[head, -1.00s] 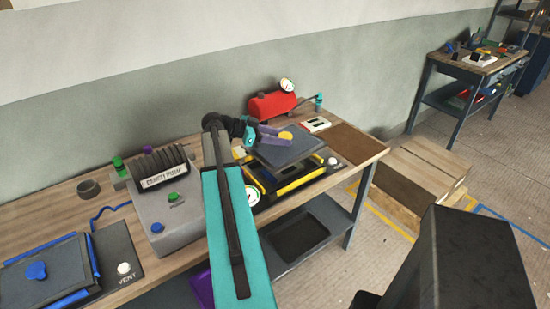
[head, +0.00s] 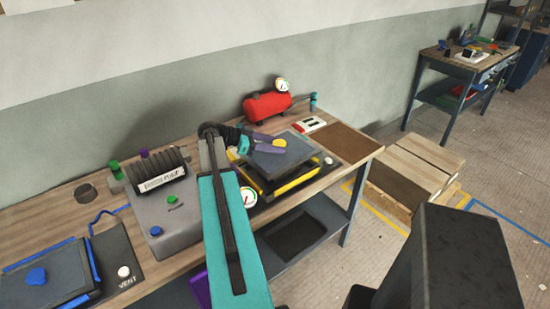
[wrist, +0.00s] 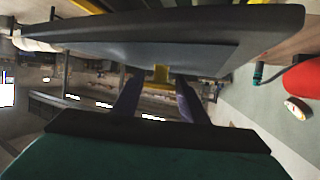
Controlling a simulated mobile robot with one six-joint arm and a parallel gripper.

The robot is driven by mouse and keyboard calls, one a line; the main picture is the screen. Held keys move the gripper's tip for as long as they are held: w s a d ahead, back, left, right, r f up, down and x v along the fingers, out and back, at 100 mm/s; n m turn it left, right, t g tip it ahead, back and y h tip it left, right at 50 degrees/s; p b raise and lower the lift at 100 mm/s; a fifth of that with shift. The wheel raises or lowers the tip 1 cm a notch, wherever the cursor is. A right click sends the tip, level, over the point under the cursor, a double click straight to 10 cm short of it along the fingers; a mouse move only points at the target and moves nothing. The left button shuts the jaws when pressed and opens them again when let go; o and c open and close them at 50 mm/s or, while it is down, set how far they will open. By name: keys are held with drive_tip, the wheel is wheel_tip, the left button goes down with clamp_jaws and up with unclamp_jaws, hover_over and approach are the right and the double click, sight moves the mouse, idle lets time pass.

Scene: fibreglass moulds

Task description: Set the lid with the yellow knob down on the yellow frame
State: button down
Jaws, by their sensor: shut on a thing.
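The lid (head: 282,156) is a dark grey plate with a yellow knob (head: 279,142) on top. My gripper (head: 268,143), with purple fingers, is shut on the knob. The wrist view also shows the knob (wrist: 161,74) between the fingers and the lid's dark edge (wrist: 160,22) across the top. The yellow frame (head: 296,181) lies on the bench under the lid. The lid covers most of it, and yellow shows along the front and at the left. Whether the lid touches the frame or hangs slightly above it, I cannot tell.
A gauge (head: 249,198) is at the frame's left front, and a white button (head: 328,161) at its right. A red tank (head: 267,106) stands behind. The brown mat (head: 343,142) is bare.

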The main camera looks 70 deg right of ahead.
sight(254, 155)
drive_tip(key=shift+f+p, duration=0.4)
drive_tip(key=shift+f, duration=1.05)
drive_tip(key=shift+f+p, duration=0.8)
drive_tip(key=shift+f, duration=1.1)
drive_tip(key=c, duration=1.1)
unclamp_jaws()
drive_tip(key=b+v, duration=0.2)
drive_tip(key=v, duration=0.3)
drive_tip(key=shift+w+a+r, duration=0.1)
drive_tip(key=shift+w+a, duration=0.05)
drive_tip(key=shift+w, duration=0.2)
drive_tip(key=shift+b+v, duration=0.4)
drive_tip(key=shift+v, duration=0.5)
drive_tip(key=shift+s+r, duration=0.1)
drive_tip(key=shift+r, duration=0.05)
